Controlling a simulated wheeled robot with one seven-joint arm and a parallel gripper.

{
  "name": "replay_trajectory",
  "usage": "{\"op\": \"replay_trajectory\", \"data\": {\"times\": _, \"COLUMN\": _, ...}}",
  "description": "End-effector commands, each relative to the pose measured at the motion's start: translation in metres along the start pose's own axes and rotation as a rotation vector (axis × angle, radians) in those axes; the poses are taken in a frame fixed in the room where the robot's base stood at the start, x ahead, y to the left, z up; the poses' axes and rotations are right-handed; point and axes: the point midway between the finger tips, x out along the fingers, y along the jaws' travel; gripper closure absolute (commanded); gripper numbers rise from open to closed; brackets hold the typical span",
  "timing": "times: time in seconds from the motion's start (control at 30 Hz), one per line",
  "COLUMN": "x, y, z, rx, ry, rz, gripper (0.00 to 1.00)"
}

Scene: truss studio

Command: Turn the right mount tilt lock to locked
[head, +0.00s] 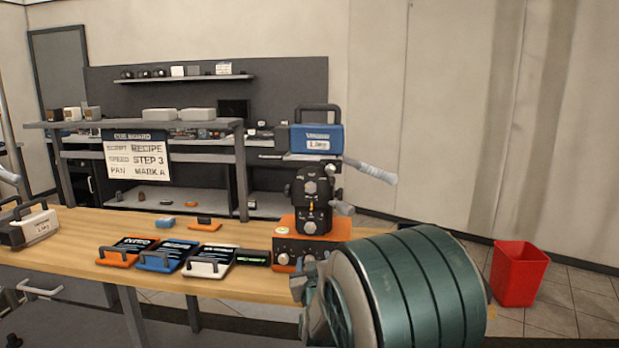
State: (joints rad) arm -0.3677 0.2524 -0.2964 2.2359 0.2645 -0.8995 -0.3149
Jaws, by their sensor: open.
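The right camera mount (315,187) is a black head with several small knobs. It stands upright on an orange-trimmed base (297,248) with dials at the table's right end. A blue-grey camera (317,138) with a top handle sits on it. A grey handle (370,172) sticks out to the right, and a shorter grey lever (342,208) sits lower on the same side. I cannot tell which part is the tilt lock or how it is set. My gripper (308,283) is in front of the base at lower right, open, partly hidden by my teal arm; it appears apart from the mount.
A white camera unit (32,228) is at far left. A red bin (518,273) stands on open floor at right.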

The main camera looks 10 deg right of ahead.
Motion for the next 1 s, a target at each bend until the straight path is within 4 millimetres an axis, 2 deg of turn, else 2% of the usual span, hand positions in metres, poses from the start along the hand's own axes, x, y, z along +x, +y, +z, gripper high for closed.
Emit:
{"op": "replay_trajectory", "data": {"times": 0.03, "x": 0.005, "y": 0.003, "z": -0.023, "rx": -0.024, "ry": 0.06, "rz": 0.028, "gripper": 0.49}}
{"op": "replay_trajectory", "data": {"times": 0.1, "x": 0.009, "y": 0.005, "z": -0.042, "rx": -0.053, "ry": 0.146, "rz": 0.067, "gripper": 0.49}}
{"op": "replay_trajectory", "data": {"times": 0.2, "x": 0.011, "y": 0.008, "z": -0.062, "rx": -0.087, "ry": 0.245, "rz": 0.113, "gripper": 0.49}}
{"op": "replay_trajectory", "data": {"times": 0.3, "x": 0.011, "y": 0.009, "z": -0.075, "rx": -0.111, "ry": 0.309, "rz": 0.144, "gripper": 0.49}}
{"op": "replay_trajectory", "data": {"times": 0.43, "x": 0.012, "y": 0.01, "z": -0.082, "rx": -0.123, "ry": 0.347, "rz": 0.162, "gripper": 0.49}}
{"op": "replay_trajectory", "data": {"times": 0.57, "x": 0.023, "y": 0.012, "z": -0.087, "rx": -0.124, "ry": 0.354, "rz": 0.166, "gripper": 0.49}}
{"op": "replay_trajectory", "data": {"times": 1.0, "x": 0.098, "y": 0.023, "z": -0.116, "rx": -0.125, "ry": 0.353, "rz": 0.165, "gripper": 0.49}}
